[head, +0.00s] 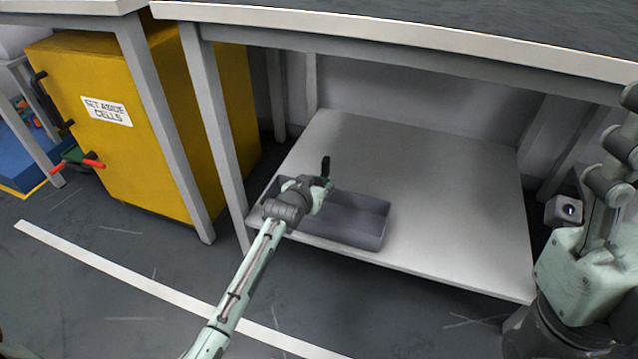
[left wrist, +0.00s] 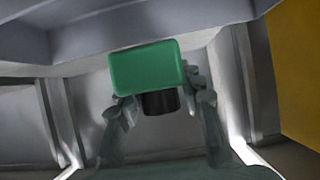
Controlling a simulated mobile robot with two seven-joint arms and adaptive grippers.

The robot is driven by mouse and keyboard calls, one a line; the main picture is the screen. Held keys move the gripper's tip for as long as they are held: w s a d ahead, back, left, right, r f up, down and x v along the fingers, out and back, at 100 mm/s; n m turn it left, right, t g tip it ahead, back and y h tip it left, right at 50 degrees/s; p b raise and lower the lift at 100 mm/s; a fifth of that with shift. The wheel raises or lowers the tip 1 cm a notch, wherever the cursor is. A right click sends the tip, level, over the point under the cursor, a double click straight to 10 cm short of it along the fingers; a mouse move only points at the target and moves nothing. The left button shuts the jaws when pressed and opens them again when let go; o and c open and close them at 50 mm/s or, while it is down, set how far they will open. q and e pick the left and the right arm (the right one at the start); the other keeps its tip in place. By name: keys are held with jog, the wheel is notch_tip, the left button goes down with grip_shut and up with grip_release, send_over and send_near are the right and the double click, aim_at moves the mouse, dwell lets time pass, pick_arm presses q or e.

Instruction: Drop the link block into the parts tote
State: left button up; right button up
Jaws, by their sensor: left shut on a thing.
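The parts tote (head: 372,232) is a long grey open bin near the front left of the low shelf under the bench. My left gripper (head: 321,185) reaches in from the front and is over the tote's left part, hiding some of it. It is shut on the link block (head: 325,167), which looks dark and small in the head view. In the left wrist view the link block (left wrist: 146,69) is green with rounded corners and a black round part below, between the fingers of my left gripper (left wrist: 160,104). My right gripper does not show.
The white shelf (head: 440,190) is bare right of the tote. The bench top (head: 400,35) overhangs it, with a grey leg (head: 212,120) close left of my arm. A yellow "set aside cells" cabinet (head: 120,150) stands left. A white line (head: 130,270) crosses the floor.

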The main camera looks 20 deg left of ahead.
pick_arm(q)
jog(key=shift+r, duration=0.1)
jog(key=o, duration=1.3)
jog(key=shift+c, duration=0.2)
jog(key=v, duration=1.2)
